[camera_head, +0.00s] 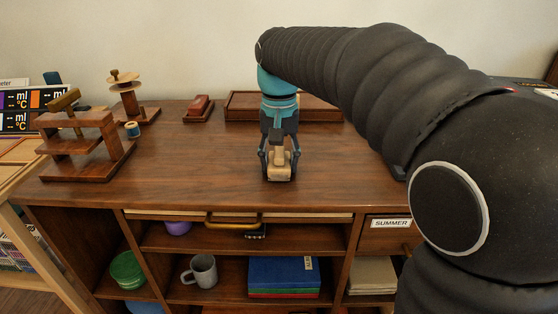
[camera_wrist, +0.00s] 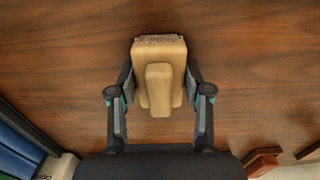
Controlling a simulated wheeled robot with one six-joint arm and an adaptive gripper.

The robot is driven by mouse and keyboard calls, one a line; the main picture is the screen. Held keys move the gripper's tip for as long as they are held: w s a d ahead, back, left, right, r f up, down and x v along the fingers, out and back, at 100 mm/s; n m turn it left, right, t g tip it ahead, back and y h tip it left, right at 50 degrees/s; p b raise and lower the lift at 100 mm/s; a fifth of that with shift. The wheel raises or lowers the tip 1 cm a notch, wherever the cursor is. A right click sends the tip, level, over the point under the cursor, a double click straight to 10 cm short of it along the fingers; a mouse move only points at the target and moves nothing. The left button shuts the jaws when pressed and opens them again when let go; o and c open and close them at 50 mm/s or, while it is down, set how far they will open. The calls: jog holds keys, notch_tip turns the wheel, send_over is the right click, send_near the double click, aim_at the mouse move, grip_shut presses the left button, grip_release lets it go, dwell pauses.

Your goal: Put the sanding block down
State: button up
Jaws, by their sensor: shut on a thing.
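The sanding block (camera_wrist: 159,60) is a pale wooden block with a raised grip and a speckled end. In the wrist view it sits between both fingers of my gripper (camera_wrist: 159,100), which is shut on it. In the head view my gripper (camera_head: 279,165) points down over the middle of the brown wooden top (camera_head: 205,165), with the block (camera_head: 278,172) between its fingers. The block is at or very near the surface; I cannot tell whether it touches. My fingers hide its sides.
A wooden tray (camera_head: 240,107) and a small reddish block on a base (camera_head: 200,107) are behind. A wooden stand (camera_head: 85,150) and a spool holder (camera_head: 130,95) are at left. The top around my gripper is clear.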

aim_at(280, 152)
jog(key=o, duration=1.3)
jog(key=shift+f, duration=0.1)
notch_tip(280, 152, up, 12)
jog(key=shift+r+p, duration=0.15)
jog(key=shift+p, duration=0.85)
jog(key=s+d+f+t, duration=0.2)
jog(key=s+d+f, duration=0.2)
jog(key=s, duration=0.3)
jog(key=s+d+f+t, duration=0.1)
jog(key=s+d+f, duration=0.4)
jog(key=s+f, duration=0.2)
jog(key=s+d+f+t, duration=0.2)
jog(key=s+d+f, duration=0.3)
jog(key=s+f, duration=0.1)
jog(key=shift+s+d+t, duration=0.25)
jog(key=shift+s+t, duration=0.05)
jog(key=shift+s, duration=0.15)
